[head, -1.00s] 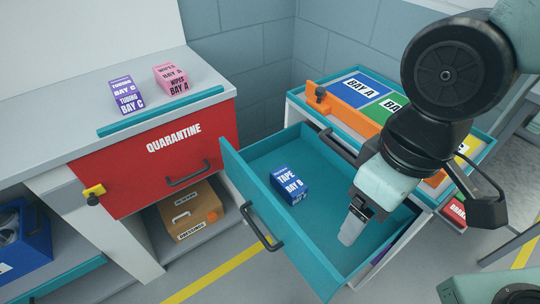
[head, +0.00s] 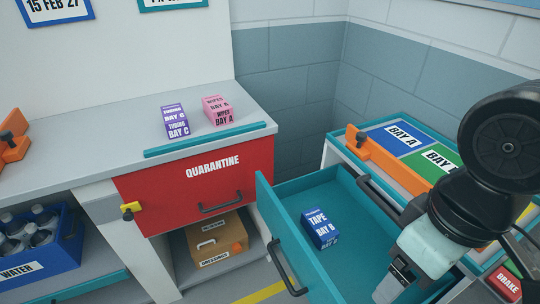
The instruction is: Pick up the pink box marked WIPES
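The pink box marked WIPES BAY A (head: 217,110) stands on the grey counter at the left, beside a purple box marked TUBING BAY C (head: 175,121). My gripper (head: 388,290) is at the lower right, over the open teal drawer and well apart from the pink box. Its fingertips are small and near the bottom edge, so I cannot tell whether they are open or shut.
A blue TAPE BAY B box (head: 320,228) lies in the open teal drawer (head: 287,190), which juts out before the cart. A teal strip (head: 205,140) edges the counter (head: 100,165) above a red QUARANTINE drawer (head: 195,185).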

